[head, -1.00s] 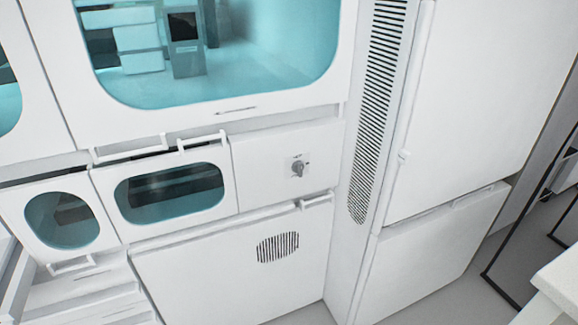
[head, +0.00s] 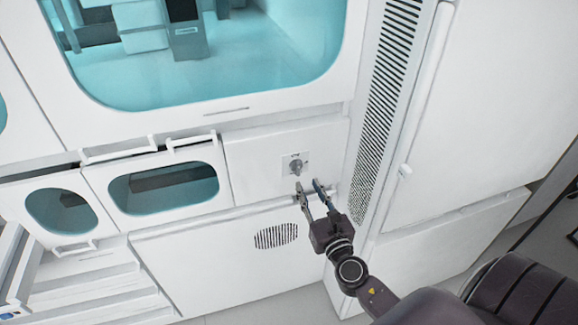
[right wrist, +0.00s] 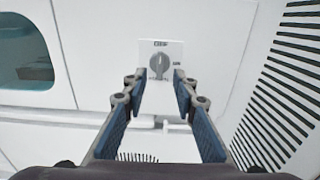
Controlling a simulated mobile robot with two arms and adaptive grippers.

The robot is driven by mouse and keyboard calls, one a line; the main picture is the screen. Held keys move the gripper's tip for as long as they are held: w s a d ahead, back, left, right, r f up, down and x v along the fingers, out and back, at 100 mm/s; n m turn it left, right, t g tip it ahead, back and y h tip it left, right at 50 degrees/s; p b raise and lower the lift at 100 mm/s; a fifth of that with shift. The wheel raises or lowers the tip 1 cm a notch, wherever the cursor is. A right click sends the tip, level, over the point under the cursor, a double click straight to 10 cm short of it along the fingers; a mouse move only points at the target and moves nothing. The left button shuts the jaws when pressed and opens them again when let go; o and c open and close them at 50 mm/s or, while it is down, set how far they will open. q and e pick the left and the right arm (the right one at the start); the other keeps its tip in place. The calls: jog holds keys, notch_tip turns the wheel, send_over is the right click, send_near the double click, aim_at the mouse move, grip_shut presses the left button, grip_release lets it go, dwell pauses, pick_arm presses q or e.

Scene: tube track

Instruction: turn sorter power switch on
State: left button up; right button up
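The power switch (head: 296,166) is a grey rotary knob on a small light plate, set in a white panel of the sorter. In the right wrist view the knob (right wrist: 157,66) shows beyond the fingertips and between them, with its pointer mark upright. My right gripper (head: 308,186) is open and empty, just below and in front of the knob, with a gap to it. In the right wrist view its blue-padded fingers (right wrist: 157,82) are spread on both sides of the plate. My left gripper is not in view.
A tall vented column (head: 378,120) stands to the right of the switch panel. A windowed drawer (head: 165,188) with a handle is to the left. A lower white panel with a grille (head: 276,236) lies below. The space in front of the knob is clear.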

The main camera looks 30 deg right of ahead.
aim_at(299, 169)
jog(key=p+x, duration=0.1)
jog(key=x, duration=0.6)
jog(key=shift+w, duration=0.2)
grip_shut()
